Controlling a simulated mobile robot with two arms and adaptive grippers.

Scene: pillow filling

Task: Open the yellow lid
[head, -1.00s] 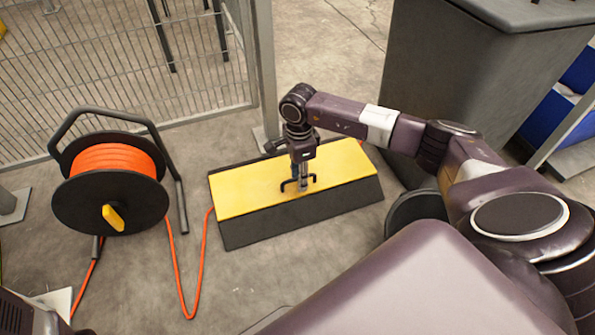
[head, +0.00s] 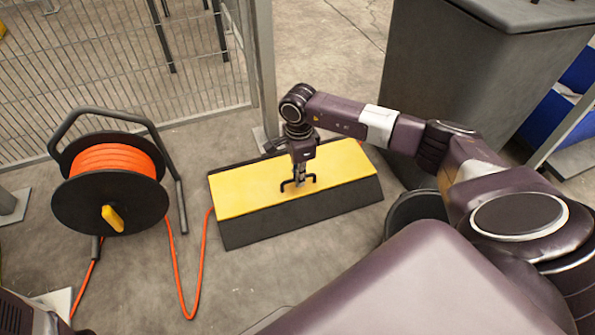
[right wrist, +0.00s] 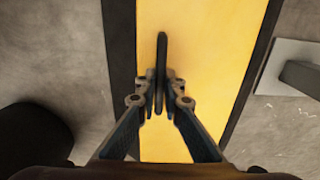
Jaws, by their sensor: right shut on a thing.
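The yellow lid (head: 240,188) lies flat and closed on a long dark box (head: 305,212) on the floor. A black handle (head: 312,179) stands up from the lid. It also shows in the right wrist view (right wrist: 162,50), running between the fingers. My right gripper (head: 299,180) points down at the lid and is shut on the handle. In the right wrist view its two fingers (right wrist: 161,90) press on the handle from both sides. My left gripper is not in view.
An orange cable reel (head: 110,185) on a black stand is left of the box, its cable running along the floor. A wire fence (head: 110,60) is behind. A large grey bin (head: 450,90) and a dark bucket (head: 415,207) stand at the right.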

